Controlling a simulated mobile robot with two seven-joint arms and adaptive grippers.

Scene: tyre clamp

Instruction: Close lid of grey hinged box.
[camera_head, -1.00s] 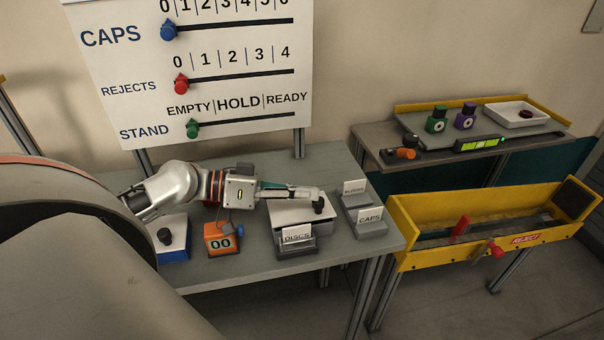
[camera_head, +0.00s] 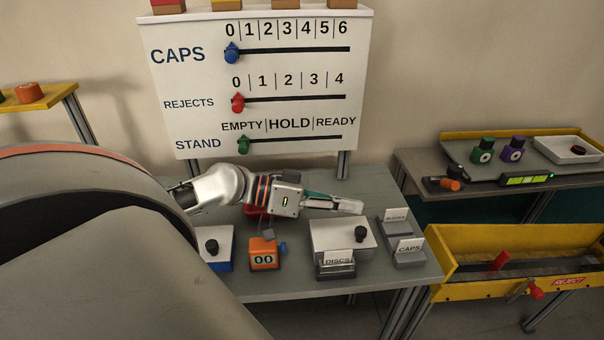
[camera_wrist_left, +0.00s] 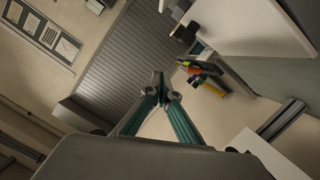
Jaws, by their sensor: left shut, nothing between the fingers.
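The grey hinged box (camera_head: 326,233) stands on the grey bench in the head view, behind a card marked DISCS. Its pale lid has a black knob (camera_head: 361,234) and looks flat and down on the box, though a small gap cannot be ruled out. My left gripper (camera_head: 360,208) is shut and empty, held behind and apart from the knob in the picture, pointing right. Its joined fingertips also show in the left wrist view (camera_wrist_left: 160,88); the box cannot be made out there. My right gripper is not in view.
An orange counter (camera_head: 263,254) reading 00 and a blue-and-white box (camera_head: 218,243) stand left of the grey box. Card holders marked CAPS (camera_head: 408,256) and another label stand right. A slider board (camera_head: 260,90) rises behind. A yellow reject trough (camera_head: 480,292) is beyond the bench's right end.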

